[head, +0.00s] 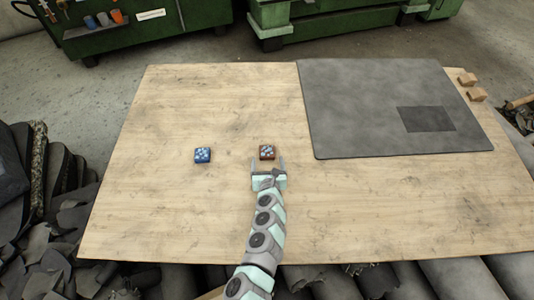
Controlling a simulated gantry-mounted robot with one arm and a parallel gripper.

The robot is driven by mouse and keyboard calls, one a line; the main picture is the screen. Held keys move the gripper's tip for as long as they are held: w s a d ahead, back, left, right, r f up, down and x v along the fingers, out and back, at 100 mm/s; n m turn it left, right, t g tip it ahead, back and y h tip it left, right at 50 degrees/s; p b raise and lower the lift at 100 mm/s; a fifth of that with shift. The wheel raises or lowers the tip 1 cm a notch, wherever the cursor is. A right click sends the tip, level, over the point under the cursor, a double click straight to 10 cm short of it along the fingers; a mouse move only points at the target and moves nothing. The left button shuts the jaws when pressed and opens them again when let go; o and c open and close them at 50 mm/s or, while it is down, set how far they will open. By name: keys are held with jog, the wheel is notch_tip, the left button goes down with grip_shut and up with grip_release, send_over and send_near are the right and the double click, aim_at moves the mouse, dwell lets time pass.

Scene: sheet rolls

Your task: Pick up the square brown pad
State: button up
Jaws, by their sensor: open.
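The square brown pad (267,153) is a small brown block with a pale grey pattern on top. It lies on the light wooden table near its middle. My gripper (268,161) is open, with its two fingers pointing away from me. The pad sits at the fingertips, roughly between them. I cannot tell how far the fingers reach around it or how high they are above the table.
A similar blue pad (203,155) lies to the left. A large grey mat (350,100) with a darker rectangle (427,119) covers the back right. Small wooden blocks (467,79) stand at the right edge.

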aim_at(267, 154)
jog(key=shift+b+x, duration=1.1)
jog(key=shift+x, duration=1.6)
jog(key=shift+r, duration=0.15)
jog(key=c, duration=1.5)
